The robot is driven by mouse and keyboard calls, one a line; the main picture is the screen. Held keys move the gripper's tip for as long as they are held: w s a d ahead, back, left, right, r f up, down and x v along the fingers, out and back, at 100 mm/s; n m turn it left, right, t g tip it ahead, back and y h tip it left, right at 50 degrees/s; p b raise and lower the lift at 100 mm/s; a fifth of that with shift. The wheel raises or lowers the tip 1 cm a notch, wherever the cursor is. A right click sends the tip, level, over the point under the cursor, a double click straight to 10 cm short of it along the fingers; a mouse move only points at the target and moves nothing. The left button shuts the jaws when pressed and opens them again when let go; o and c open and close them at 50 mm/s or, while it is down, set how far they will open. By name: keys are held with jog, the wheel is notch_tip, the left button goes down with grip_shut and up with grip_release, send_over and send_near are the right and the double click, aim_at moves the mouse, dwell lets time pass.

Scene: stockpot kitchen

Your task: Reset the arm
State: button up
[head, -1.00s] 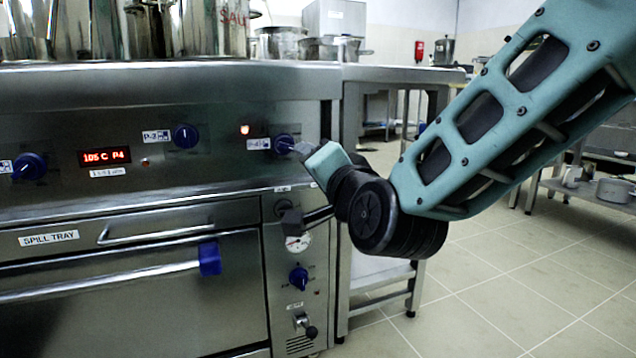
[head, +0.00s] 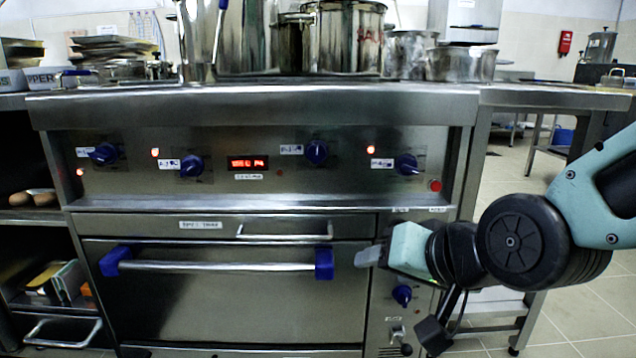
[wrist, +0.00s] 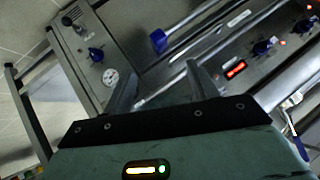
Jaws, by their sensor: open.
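My gripper (head: 368,256) is in front of the right side of the stove (head: 250,105), near the right blue end of the oven door handle (head: 220,267). In the wrist view my gripper (wrist: 160,85) has its two fingers apart with nothing held between them. The handle bar (wrist: 165,90) shows beyond the fingers.
Several blue knobs (head: 316,152) line the stove's front panel. Large pots (head: 345,40) stand on top. An open shelf (head: 35,215) is at the left. Clear tiled floor (head: 575,320) lies at the right, beside a steel table (head: 545,97).

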jog(key=s+d+r+n+g+h+p, duration=0.15)
jog(key=s+n+g+p, duration=0.3)
jog(key=s, duration=0.45)
jog(key=s+d+r+n+g+h+p, duration=0.1)
jog(key=s+d+n+g+h+p, duration=0.15)
jog(key=s+n+g, duration=0.4)
notch_tip(320, 180, up, 37)
jog(key=s+m+t+p, duration=0.1)
jog(key=m+p, duration=0.1)
jog(key=p, duration=3.6)
jog(key=shift+s+a+f+t, duration=0.15)
jog(key=shift+s+f+t, duration=0.1)
jog(key=shift+t, duration=0.15)
